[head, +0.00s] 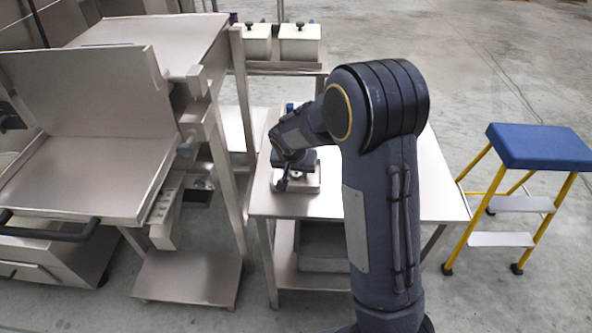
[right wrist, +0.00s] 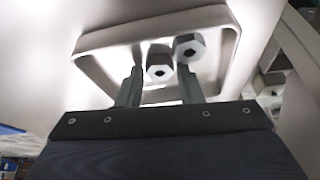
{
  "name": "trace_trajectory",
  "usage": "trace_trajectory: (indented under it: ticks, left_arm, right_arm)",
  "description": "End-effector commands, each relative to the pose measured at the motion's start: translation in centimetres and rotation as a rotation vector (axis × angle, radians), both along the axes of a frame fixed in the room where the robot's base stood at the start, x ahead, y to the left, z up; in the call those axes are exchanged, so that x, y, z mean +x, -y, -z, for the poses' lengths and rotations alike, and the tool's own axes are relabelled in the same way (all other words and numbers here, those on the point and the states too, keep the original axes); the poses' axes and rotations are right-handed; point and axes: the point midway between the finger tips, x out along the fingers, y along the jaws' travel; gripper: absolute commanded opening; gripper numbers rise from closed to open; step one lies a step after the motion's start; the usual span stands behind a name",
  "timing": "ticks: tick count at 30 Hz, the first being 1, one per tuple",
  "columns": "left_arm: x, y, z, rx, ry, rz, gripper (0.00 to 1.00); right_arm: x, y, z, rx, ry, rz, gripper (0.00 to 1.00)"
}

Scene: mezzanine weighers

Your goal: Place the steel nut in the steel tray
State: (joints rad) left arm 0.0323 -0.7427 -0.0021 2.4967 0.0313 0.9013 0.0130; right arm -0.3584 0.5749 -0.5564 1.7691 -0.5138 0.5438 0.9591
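The steel tray (head: 311,187) sits on the steel table, partly hidden under my right gripper (head: 290,178). In the right wrist view, the tray's raised rim (right wrist: 112,38) surrounds two hex nuts. One steel nut (right wrist: 158,70) lies between the tips of my right gripper (right wrist: 160,88), with a narrow gap showing on each side, so the fingers look open around it. The other nut (right wrist: 188,47) lies close beside it, behind the right finger. In the head view the nuts are hidden by the gripper and wrist. My left gripper is not in view.
The table (head: 440,190) has bare room right of my arm. A grey bin (head: 320,246) is on its lower shelf. Two lidded boxes (head: 299,44) stand behind. A weigher frame (head: 240,110) rises close on the left. A blue-topped step stool (head: 540,147) stands right.

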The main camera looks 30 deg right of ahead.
Motion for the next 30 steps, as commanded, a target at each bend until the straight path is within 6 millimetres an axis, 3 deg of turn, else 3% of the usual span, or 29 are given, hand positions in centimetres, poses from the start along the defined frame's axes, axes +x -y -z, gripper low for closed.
trace_trajectory:
  ticks: [2,14,30]
  left_arm:
    - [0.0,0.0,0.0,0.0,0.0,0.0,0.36]
    - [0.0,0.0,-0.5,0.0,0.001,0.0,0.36]
    - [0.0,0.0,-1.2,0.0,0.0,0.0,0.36]
  right_arm:
    - [0.0,0.0,0.0,0.0,0.0,0.0,0.44]
    - [-0.1,-0.1,-0.9,0.001,0.002,-0.001,0.44]
    - [-3.1,-2.6,-10.3,0.001,0.003,-0.002,0.44]
